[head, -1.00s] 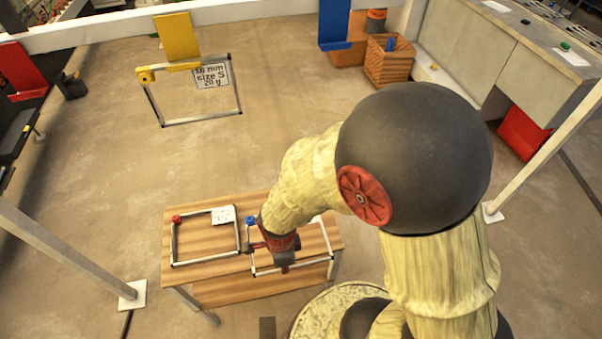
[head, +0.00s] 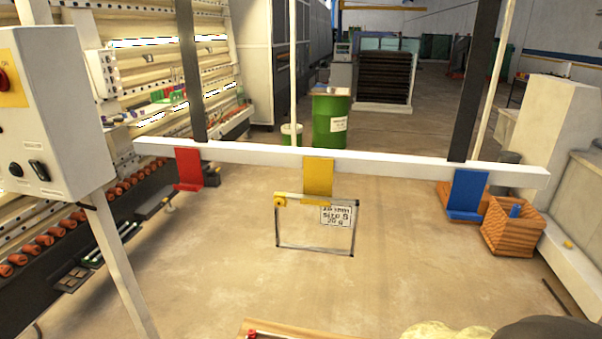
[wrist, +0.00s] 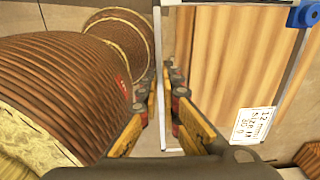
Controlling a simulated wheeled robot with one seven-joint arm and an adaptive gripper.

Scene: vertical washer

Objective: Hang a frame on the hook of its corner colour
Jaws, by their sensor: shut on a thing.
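The blue-cornered frame shows in the wrist view, with its blue corner (wrist: 303,14) at upper right, a thin metal side bar (wrist: 157,45) and a white label (wrist: 254,124). My gripper (wrist: 160,88) is shut on that side bar; wood shows behind the frame. I cannot tell whether the frame touches the table. In the head view, the yellow-cornered frame (head: 277,225) hangs at the yellow hook (head: 318,177). The red hook (head: 188,168) and blue hook (head: 467,193) are empty. A red-cornered frame (head: 262,334) barely shows at the bottom edge; my gripper is outside this view.
A white rail (head: 400,171) carries the hooks between dark uprights. A control box (head: 48,120) on a post stands at left. The wooden table (head: 300,331) is mostly cut off. Floor before the rail is clear.

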